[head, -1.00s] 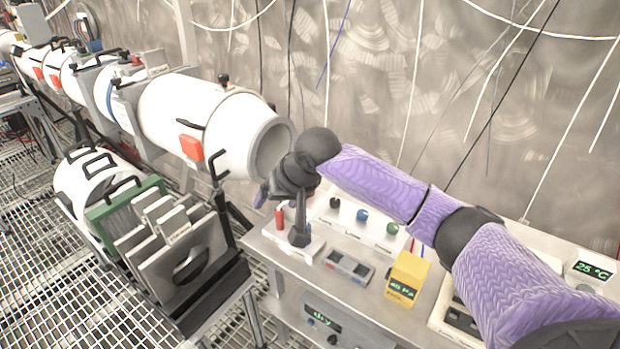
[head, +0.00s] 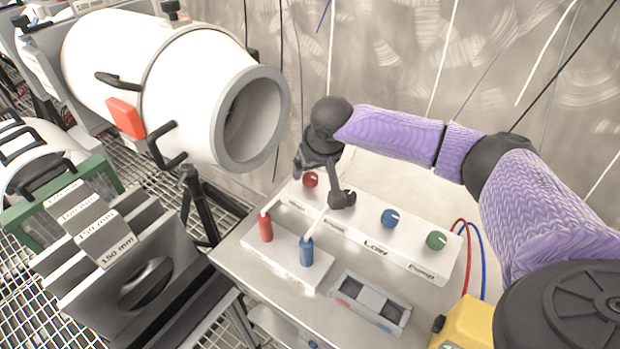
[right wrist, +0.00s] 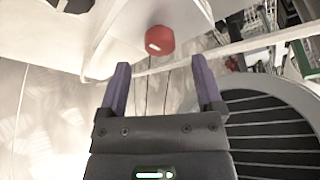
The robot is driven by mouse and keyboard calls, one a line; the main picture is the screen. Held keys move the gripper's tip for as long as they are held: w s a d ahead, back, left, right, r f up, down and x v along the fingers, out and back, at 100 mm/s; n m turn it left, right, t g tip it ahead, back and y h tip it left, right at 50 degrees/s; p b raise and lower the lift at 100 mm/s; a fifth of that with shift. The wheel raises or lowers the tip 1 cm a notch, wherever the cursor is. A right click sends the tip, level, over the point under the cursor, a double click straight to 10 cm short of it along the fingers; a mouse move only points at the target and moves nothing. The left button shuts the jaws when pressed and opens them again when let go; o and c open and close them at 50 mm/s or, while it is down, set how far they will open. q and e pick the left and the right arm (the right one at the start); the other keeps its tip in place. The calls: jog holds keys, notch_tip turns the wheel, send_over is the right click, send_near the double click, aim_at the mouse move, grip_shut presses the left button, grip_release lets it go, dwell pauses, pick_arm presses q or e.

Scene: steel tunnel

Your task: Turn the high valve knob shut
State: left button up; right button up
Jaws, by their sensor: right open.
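A white valve panel (head: 410,256) carries a row of round knobs with white marks: a red knob (head: 310,179), what looks like a dark knob (head: 346,199), a blue knob (head: 389,217) and a green knob (head: 436,240). The labels at blue and green read Low and Pump. The left labels are too blurred to read, so I cannot tell which knob is high. My right gripper (head: 318,164) is above the panel's left end, near the red and dark knobs. In the right wrist view its fingers (right wrist: 163,80) are apart and empty, with a red knob (right wrist: 160,40) beyond the tips.
A smaller block with a red handle (head: 265,227) and a blue handle (head: 306,250) stands in front of the panel. A grey switch box (head: 370,301) and a yellow meter (head: 465,322) are on the bench. A large white tube (head: 170,80) ends left of the gripper.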

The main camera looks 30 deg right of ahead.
aim_at(311, 177)
jog(key=b+x, duration=0.1)
jog(key=x, duration=0.2)
jog(key=shift+w+f, duration=0.1)
jog(key=shift+f, duration=0.2)
jog(key=shift+c, duration=0.3)
jog(key=shift+r, duration=0.1)
grip_shut()
